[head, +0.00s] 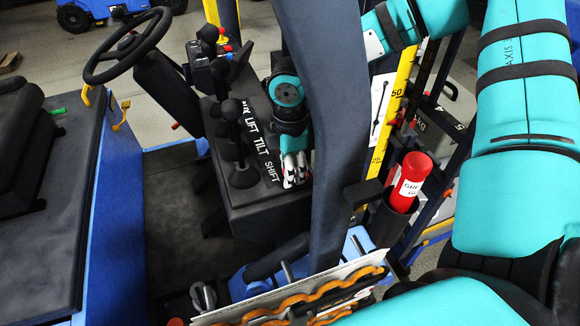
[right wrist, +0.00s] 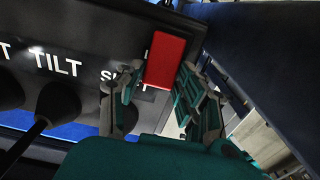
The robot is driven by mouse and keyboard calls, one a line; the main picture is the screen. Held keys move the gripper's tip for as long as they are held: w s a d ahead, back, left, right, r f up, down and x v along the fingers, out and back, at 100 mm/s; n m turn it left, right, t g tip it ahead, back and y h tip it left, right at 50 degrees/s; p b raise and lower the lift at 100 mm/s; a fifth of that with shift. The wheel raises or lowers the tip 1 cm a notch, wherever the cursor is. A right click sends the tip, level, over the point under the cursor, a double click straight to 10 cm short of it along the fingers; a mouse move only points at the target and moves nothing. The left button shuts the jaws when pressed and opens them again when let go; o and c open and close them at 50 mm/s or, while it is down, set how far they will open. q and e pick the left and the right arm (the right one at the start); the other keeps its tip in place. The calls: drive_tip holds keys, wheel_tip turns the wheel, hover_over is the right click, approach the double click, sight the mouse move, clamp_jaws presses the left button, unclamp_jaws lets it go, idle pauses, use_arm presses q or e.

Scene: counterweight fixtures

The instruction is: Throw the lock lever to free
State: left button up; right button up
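A red block-shaped handle (right wrist: 165,60), which looks like the lock lever's grip, stands at the edge of the black lever console in the right wrist view. My right gripper (right wrist: 161,82) has one finger on each side of it, close to its sides; I cannot tell whether both touch. In the head view my right gripper (head: 294,170) points down beside the SHIFT end of the console (head: 262,200), and the red handle cannot be made out there. The lever's base and any lock or free marking are hidden. My left gripper is not in view.
Black-knobbed levers (head: 232,110) rise from the console, just left of my right gripper. A dark pillar (head: 335,130) stands close on its right. A steering wheel (head: 128,45), a seat (head: 25,130) and a red cylinder (head: 410,180) are farther off.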

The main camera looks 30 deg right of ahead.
drive_tip(key=c, duration=0.6)
drive_tip(key=shift+r, duration=0.1)
drive_tip(key=shift+d+r+y, duration=0.15)
drive_tip(key=shift+d+y, duration=0.05)
drive_tip(key=shift+y, duration=0.4)
drive_tip(key=shift+d+r+t+y, duration=0.15)
drive_tip(key=shift+d+t+y, duration=0.15)
drive_tip(key=shift+y, duration=0.4)
drive_tip(key=shift+s+d+y+b, duration=0.1)
drive_tip(key=shift+d+y+b, duration=0.25)
drive_tip(key=shift+y, duration=0.45)
drive_tip(key=d+t+y+b, duration=0.1)
drive_tip(key=y+b, duration=0.2)
drive_tip(key=b, duration=0.3)
drive_tip(key=d+y+b, duration=0.1)
drive_tip(key=y+b, duration=0.2)
drive_tip(key=b, duration=0.3)
drive_tip(key=s+d+t+y+b, duration=0.1)
drive_tip(key=y+b, duration=0.1)
drive_tip(key=b, duration=0.5)
drive_tip(key=shift+d+r+t+y, duration=0.1)
drive_tip(key=shift+d+t+y, duration=0.2)
drive_tip(key=shift+y, duration=0.1)
drive_tip(key=shift+d+r+y+b, duration=0.1)
drive_tip(key=shift+r+y+b, duration=0.1)
drive_tip(key=shift+y+b, duration=0.3)
